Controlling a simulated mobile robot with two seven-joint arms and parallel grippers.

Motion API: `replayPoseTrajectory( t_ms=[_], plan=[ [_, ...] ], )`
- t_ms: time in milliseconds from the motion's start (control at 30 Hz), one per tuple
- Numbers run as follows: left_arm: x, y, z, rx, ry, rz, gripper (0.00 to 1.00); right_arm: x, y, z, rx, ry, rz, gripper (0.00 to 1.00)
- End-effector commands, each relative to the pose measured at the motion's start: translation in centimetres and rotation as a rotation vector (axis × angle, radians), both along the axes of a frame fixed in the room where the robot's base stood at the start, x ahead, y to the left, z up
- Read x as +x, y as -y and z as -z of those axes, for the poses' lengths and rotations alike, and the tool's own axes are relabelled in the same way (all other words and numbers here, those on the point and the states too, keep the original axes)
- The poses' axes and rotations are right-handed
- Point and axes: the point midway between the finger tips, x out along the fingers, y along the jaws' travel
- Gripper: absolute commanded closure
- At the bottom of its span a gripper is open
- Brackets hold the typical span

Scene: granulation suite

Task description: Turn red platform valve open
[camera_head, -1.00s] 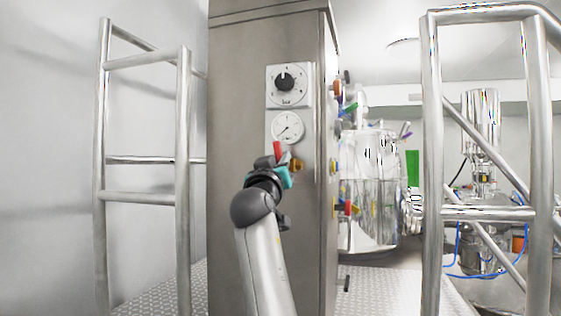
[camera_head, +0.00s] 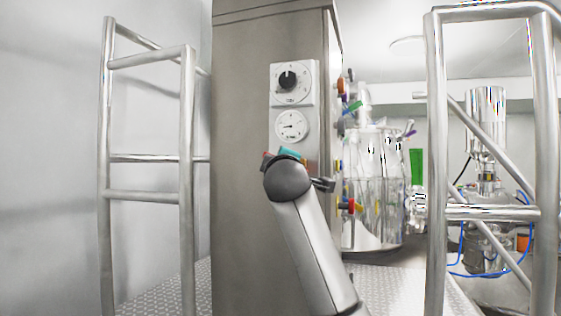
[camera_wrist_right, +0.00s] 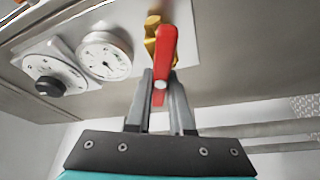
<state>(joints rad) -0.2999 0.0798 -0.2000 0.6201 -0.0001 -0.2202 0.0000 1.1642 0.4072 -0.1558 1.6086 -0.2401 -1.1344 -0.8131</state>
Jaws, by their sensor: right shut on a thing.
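The red valve handle (camera_wrist_right: 163,52) sits on a brass valve body (camera_wrist_right: 152,26) on the front of the steel cabinet (camera_head: 240,210). In the right wrist view my right gripper (camera_wrist_right: 160,90) has its fingers on both sides of the handle, shut on it. In the head view only a small red bit of the handle (camera_head: 266,154) shows at the left of my wrist. My right forearm and wrist hide the brass body and the fingers there. My left gripper is not in view.
A round pressure gauge (camera_head: 291,126) and a black dial knob (camera_head: 287,80) sit above the valve. Colored fittings (camera_head: 347,206) line the cabinet's right side. Steel railings stand left (camera_head: 187,150) and right (camera_head: 436,150). A steel vessel (camera_head: 372,190) stands behind.

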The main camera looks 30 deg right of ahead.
Motion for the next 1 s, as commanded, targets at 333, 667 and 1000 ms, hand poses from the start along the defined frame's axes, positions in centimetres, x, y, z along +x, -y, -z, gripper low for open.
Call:
replayPoseTrajectory(
  t_ms=[333, 667, 1000],
  plan=[
    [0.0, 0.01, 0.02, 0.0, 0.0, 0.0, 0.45, 0.08, 0.12, 0.5, -0.172, -0.211, 0.004, 1.0],
    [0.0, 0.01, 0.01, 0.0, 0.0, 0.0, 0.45, 0.12, 0.11, 0.73, -0.255, -0.311, 0.005, 1.0],
    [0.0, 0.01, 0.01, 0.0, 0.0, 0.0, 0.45, 0.1, 0.13, 0.74, -0.272, -0.33, 0.006, 1.0]
  ],
)
